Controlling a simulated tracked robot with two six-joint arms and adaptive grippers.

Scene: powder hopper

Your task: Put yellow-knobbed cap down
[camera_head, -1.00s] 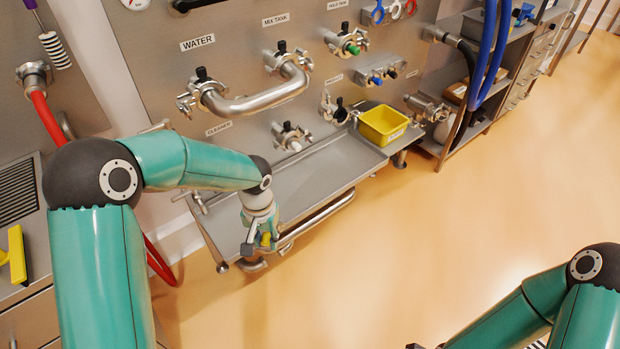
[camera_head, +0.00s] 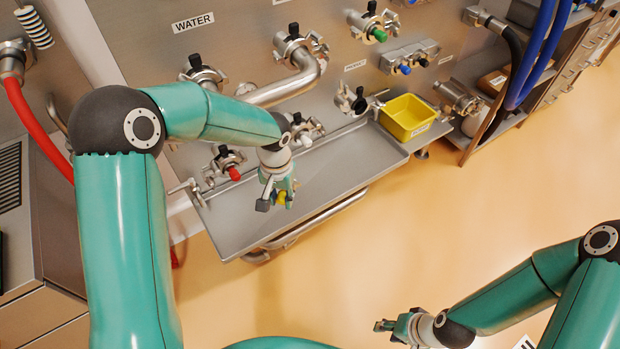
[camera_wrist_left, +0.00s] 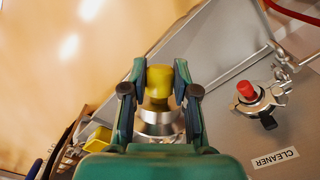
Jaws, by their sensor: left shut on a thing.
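The yellow-knobbed cap (camera_wrist_left: 159,85) is between the fingers of my left gripper in the left wrist view. Its knob is yellow and its lower part is silver metal. In the head view my left gripper (camera_head: 276,197) hangs above the left part of the metal tray shelf (camera_head: 335,180), with a bit of the yellow knob showing. The left gripper is shut on the cap. I cannot tell how far the cap is above the shelf. My right gripper (camera_head: 388,326) is at the bottom of the head view, over the floor; its fingers are too small to read.
A yellow bin (camera_head: 408,117) stands at the shelf's right end. Pipe fittings line the wall behind, including a red-tipped port (camera_head: 233,172) left of my left gripper. A blue hose (camera_head: 535,55) hangs at the right. The middle of the shelf is bare.

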